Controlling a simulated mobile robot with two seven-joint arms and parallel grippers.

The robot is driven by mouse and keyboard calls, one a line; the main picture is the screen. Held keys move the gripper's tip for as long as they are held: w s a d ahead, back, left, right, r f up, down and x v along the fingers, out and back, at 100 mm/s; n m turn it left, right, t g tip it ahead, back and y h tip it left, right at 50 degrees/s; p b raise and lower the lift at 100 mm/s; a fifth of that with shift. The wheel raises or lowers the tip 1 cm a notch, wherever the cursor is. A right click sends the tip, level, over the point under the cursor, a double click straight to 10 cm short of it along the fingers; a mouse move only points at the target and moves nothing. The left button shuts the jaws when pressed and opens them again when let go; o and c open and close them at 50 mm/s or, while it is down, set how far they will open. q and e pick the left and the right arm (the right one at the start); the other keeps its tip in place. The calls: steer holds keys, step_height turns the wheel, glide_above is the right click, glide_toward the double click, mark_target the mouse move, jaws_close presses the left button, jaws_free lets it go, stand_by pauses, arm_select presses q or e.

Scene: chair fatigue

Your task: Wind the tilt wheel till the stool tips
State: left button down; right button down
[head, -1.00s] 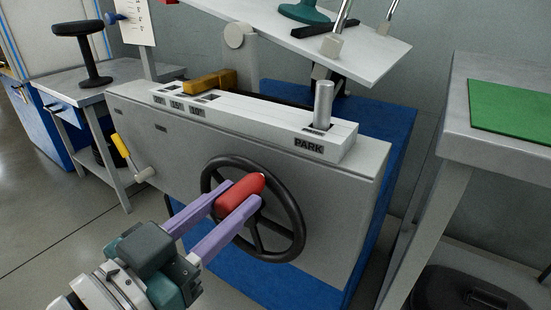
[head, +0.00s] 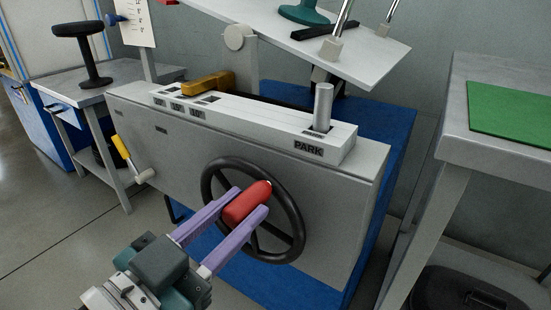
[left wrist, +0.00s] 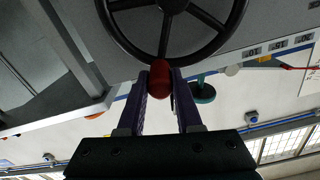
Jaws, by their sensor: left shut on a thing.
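The dark tilt wheel (head: 293,226) is on the front of a grey cabinet. In the left wrist view the red handle (left wrist: 160,76) sits between the two purple fingers, with the wheel (left wrist: 131,47) beyond. A white plate (head: 372,66) above the cabinet slopes down to the right. A teal round base (head: 304,13) stands on it, its upper part cut off by the picture's top. My right gripper is not in view.
A metal lever (head: 323,106) stands in the slot by the PARK label. A yellow-handled crank (head: 122,147) is left of the wheel. A bench with a green mat (head: 518,108) is at the right.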

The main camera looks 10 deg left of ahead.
arm_select(q)
steer(key=shift+s+d+f+m, duration=0.2)
steer(key=shift+d+m, duration=0.15)
steer(key=shift+m, duration=0.15)
steer(key=c, duration=0.6)
jaws_free()
steer(key=shift+s+a, duration=0.15)
steer(key=shift+s, duration=0.2)
steer(key=p+v, duration=0.2)
steer(key=v, duration=0.7)
